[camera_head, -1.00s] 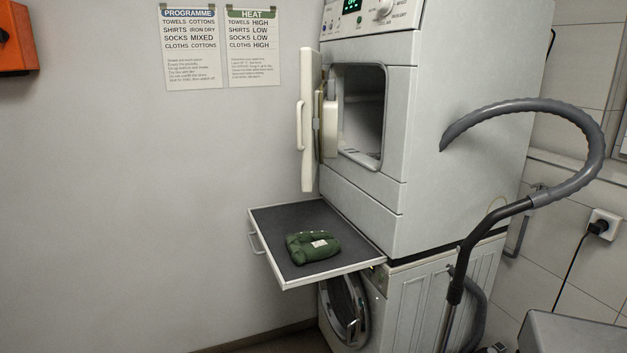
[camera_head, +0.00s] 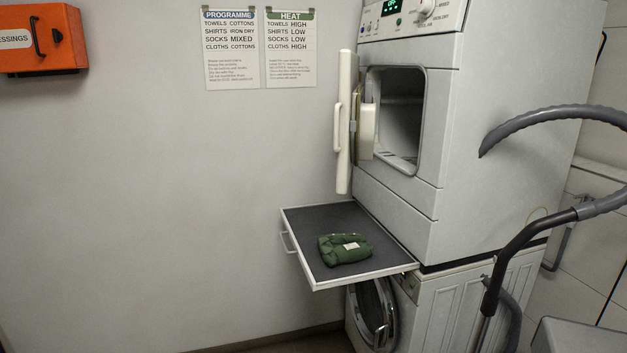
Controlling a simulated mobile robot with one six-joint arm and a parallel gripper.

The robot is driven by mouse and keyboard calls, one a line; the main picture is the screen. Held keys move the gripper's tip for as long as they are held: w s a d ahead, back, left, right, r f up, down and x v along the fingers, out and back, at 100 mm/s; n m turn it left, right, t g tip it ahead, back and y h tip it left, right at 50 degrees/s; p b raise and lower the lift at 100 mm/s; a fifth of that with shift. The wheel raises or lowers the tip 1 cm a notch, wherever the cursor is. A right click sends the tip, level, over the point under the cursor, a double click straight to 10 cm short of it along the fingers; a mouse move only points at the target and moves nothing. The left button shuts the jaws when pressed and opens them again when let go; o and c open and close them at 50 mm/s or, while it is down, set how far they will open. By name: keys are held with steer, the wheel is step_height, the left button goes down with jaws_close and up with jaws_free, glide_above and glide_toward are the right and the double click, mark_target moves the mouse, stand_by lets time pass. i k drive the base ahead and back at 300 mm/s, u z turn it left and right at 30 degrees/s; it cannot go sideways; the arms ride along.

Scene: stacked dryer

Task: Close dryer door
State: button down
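The dryer (camera_head: 490,150) is the upper white machine at the right in the head view. Its door (camera_head: 344,165) stands wide open, swung out to the left of the square opening (camera_head: 397,118). A white vertical handle (camera_head: 337,127) is on the door's left-facing side. The part of the drum that shows looks empty. My gripper is not in this view, so its state does not show.
A pull-out shelf (camera_head: 300,222) with a folded green cloth (camera_head: 345,249) juts out below the door. A vacuum hose and tube (camera_head: 525,220) stand at the right. An orange box (camera_head: 42,40) hangs on the left wall.

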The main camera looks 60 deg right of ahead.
mark_target(354, 119)
steer(key=i, duration=0.85)
steer(key=z, duration=0.05)
